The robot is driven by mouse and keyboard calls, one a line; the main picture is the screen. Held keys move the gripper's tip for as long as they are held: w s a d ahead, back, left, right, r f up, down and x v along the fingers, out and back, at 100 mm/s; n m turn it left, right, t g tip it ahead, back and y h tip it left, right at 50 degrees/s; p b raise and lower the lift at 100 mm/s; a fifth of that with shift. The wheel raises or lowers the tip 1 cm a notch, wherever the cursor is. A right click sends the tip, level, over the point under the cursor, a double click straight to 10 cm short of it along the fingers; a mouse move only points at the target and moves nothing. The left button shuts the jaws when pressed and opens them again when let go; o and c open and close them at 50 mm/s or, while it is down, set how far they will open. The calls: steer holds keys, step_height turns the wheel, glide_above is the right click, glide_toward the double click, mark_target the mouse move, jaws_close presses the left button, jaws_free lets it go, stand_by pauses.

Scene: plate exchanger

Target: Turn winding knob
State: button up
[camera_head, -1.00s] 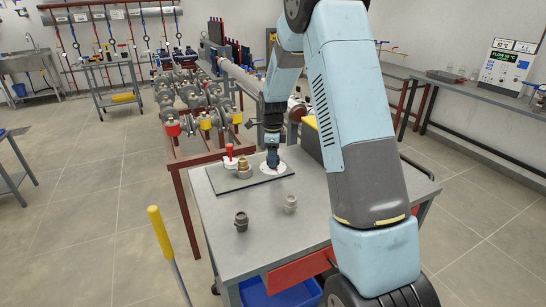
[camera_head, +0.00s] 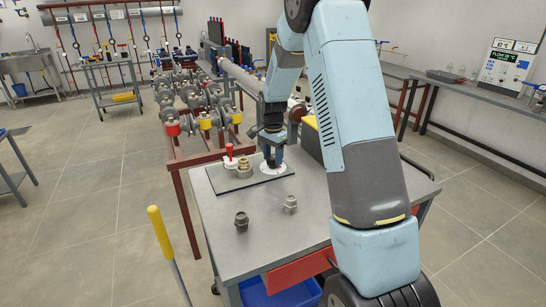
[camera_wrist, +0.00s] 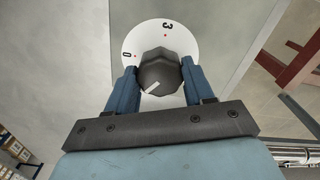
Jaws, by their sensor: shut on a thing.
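The winding knob (camera_wrist: 158,72) is dark grey with a lobed edge and a white pointer line. It sits on a round white dial (camera_wrist: 165,38) with a "0", a "3" and red dots. The pointer is toward the lower left in the wrist view. My gripper (camera_wrist: 160,80) has one blue finger on each side of the knob and is shut on it. In the head view my gripper (camera_head: 272,160) points down at the white dial (camera_head: 274,168) on the dark plate (camera_head: 225,182); the knob is hidden there by the fingers.
A red-handled valve (camera_head: 230,155) and a brass fitting (camera_head: 244,168) stand on the plate left of my gripper. Two grey fittings, one dark (camera_head: 241,221) and one lighter (camera_head: 290,204), stand on the grey table (camera_head: 300,235). Pipework (camera_head: 195,105) stands behind.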

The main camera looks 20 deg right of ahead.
steer(key=n, duration=0.7)
steer(key=shift+w+r, duration=0.1)
steer(key=n, duration=1.3)
steer(key=shift+d, duration=0.1)
steer(key=n, duration=0.4)
steer(key=shift+n, duration=0.3)
steer(key=o, duration=1)
steer(key=shift+o, duration=0.2)
